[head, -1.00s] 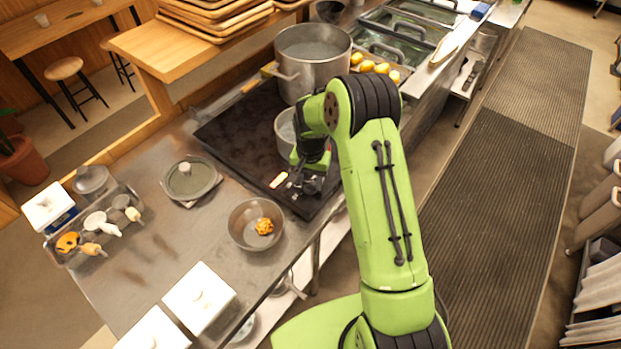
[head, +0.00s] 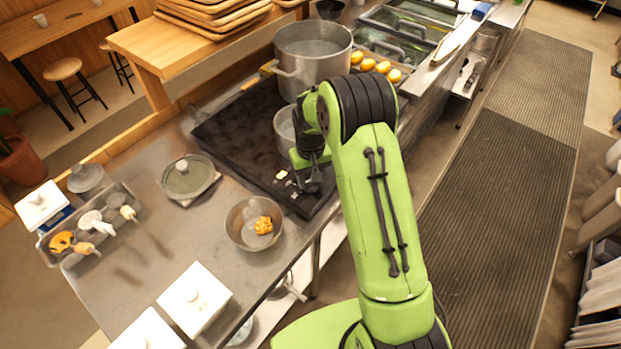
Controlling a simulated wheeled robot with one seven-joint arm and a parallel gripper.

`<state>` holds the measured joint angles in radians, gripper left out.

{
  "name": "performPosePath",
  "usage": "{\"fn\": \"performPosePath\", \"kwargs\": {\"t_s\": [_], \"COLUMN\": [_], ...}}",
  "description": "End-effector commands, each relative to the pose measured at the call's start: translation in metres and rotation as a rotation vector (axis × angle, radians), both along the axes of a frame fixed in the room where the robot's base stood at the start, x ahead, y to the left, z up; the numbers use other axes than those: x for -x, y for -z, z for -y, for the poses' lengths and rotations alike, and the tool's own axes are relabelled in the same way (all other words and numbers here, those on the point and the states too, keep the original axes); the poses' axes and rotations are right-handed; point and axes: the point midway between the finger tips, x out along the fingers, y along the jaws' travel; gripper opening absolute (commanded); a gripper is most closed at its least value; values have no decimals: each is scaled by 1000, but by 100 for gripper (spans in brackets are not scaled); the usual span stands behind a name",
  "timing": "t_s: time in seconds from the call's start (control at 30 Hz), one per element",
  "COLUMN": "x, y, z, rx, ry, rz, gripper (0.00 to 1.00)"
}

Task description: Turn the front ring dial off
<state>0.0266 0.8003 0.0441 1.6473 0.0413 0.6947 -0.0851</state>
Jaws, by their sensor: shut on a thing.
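The black cooktop (head: 238,140) lies on the steel counter. My gripper (head: 308,187) is low at its front edge, where the dial would be. The dial itself is hidden by my gripper and wrist, so I cannot tell its angle. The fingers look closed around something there. A small pale indicator mark (head: 282,174) shows on the cooktop just left of my gripper, with no orange glow. A small steel pot (head: 285,128) stands behind my wrist, partly hidden by my arm.
A large steel pot (head: 310,58) stands at the back of the cooktop. A metal bowl (head: 240,232) with orange food sits on the counter left of my gripper. A lidded dish (head: 188,177) and a utensil tray (head: 125,222) are farther left. White lidded containers (head: 195,298) stand in front.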

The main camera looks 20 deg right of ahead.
Motion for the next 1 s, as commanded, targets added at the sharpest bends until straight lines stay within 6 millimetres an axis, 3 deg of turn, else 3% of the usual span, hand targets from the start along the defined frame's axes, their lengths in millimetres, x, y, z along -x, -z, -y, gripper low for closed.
{"fn": "performPosePath", "kwargs": {"t_s": [0.37, 0.9, 0.93, 1.0], "x": [-1, -1, -1, -1], "y": [0, -1, -1, -1], "z": [0, 0, 0, 0], "rx": [0, 0, 0, 0], "ry": [-164, -191, -191, -191], "rz": [3, 3, 3, 3], "gripper": [14, 14, 48, 58]}}
